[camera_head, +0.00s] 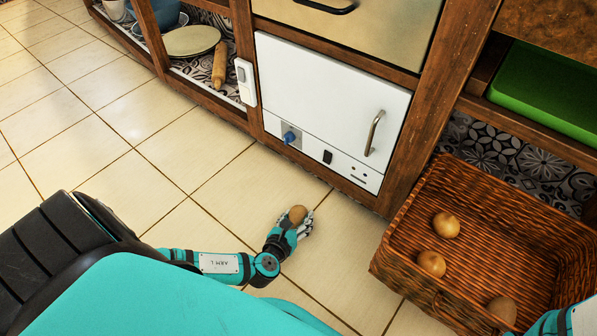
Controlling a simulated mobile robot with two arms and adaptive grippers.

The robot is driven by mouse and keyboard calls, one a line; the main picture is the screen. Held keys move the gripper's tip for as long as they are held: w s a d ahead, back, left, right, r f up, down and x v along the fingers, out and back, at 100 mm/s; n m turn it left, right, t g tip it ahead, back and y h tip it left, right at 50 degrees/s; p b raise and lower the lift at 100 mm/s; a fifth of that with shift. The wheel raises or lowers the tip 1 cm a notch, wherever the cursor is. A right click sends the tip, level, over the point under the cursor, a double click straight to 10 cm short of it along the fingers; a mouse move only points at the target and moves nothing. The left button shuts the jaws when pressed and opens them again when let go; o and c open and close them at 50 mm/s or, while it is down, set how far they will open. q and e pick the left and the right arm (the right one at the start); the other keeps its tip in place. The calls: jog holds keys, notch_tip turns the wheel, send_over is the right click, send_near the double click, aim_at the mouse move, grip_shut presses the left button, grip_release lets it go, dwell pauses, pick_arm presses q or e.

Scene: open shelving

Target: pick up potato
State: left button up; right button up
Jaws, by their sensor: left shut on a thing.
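A round brown potato (298,214) is held in my left gripper (301,225), above the tiled floor in front of the white appliance. The gripper's fingers are shut on it and hide its lower part. More potatoes lie in the wicker basket (404,232) at the right: one (446,225) near the basket's left back, one (431,263) in front of it, and one (501,311) near the front right. Part of my right arm shows at the bottom right corner, but its gripper is not in view.
The white appliance (320,95) with a metal handle (374,133) stands in the wooden shelving behind my left gripper. A green bin (545,95) sits on the shelf at the upper right. A rolling pin (219,66) and a plate (192,41) are on the low left shelf. The floor at left is clear.

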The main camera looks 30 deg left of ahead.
pick_arm(q)
jog(key=shift+c, duration=1.4)
jog(key=shift+r, duration=0.1)
